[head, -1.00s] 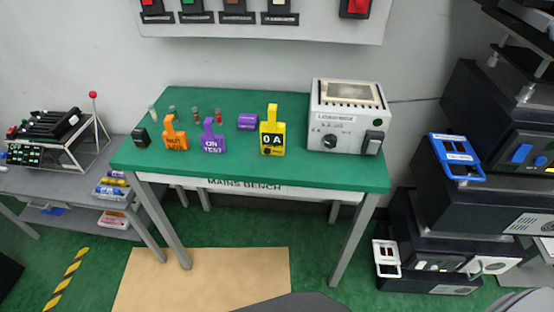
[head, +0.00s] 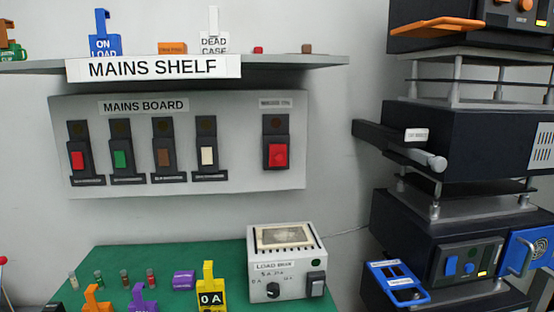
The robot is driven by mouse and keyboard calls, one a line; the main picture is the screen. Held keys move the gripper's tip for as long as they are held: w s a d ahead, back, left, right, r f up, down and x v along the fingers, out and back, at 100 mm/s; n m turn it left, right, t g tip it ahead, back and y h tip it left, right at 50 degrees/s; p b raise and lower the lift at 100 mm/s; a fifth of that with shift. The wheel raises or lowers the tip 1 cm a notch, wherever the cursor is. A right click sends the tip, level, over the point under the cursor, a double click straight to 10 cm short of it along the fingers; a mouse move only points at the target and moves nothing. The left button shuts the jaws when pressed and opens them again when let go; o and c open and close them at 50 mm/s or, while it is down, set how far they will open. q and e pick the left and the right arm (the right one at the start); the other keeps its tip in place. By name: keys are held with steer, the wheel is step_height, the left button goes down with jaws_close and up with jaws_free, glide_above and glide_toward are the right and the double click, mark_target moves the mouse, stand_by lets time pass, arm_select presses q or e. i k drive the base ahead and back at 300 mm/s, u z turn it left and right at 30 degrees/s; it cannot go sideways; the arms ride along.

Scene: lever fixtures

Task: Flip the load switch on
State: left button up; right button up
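A grey box labelled like "LOAD BOX" (head: 287,262) stands on the green bench at the lower middle. Its front has a dark round knob (head: 272,290) and, at the right, a dark rocker switch (head: 316,284). I cannot tell the rocker's position at this size. The box has a cream panel, perhaps a meter, on its sloped top. Neither of my grippers is in view.
The mains board (head: 180,185) on the wall carries several coloured switches and a larger red one (head: 277,155). The mains shelf (head: 300,62) holds tags above. Orange, purple and yellow tags (head: 211,290) stand on the green bench (head: 140,258). Dark equipment (head: 450,140) is stacked at right.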

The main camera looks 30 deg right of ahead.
mark_target(317, 289)
steer(key=z, duration=1.3)
